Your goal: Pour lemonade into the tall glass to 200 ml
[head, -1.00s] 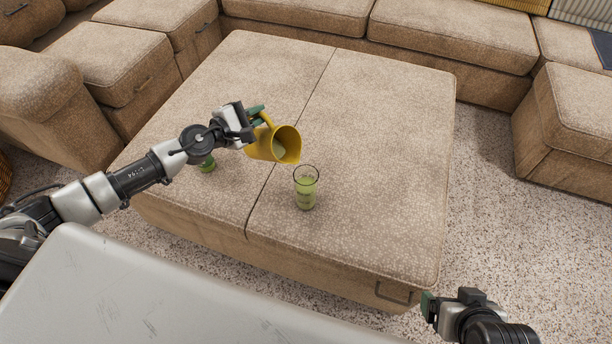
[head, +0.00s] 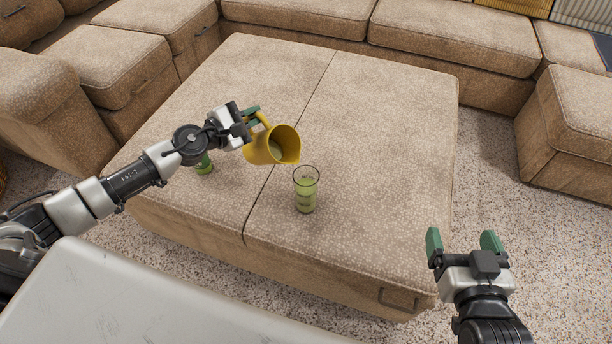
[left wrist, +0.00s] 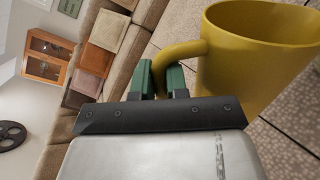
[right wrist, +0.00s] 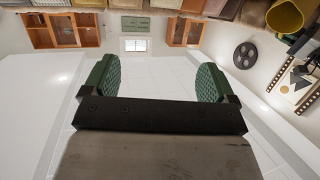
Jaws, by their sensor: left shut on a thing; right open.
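A yellow pitcher (head: 257,152) is tilted with its mouth facing right, and pale green liquid shows inside it. My left gripper (head: 254,114) is shut on its handle; the left wrist view shows the green fingers (left wrist: 160,80) at the handle beside the yellow body (left wrist: 245,75). The tall clear glass (head: 306,192) stands upright on the ottoman, just below and right of the pitcher's lip. It holds green liquid well up its side; its markings are too small to read. No stream is clearly visible. My right gripper (head: 463,243) is open and empty, right of the ottoman's front corner.
A second glass with something green (head: 204,163) stands on the ottoman (head: 370,130), partly hidden behind my left arm. The ottoman's top is clear to the right and back. Sectional sofas (head: 450,38) surround it, with speckled carpet (head: 490,150) between.

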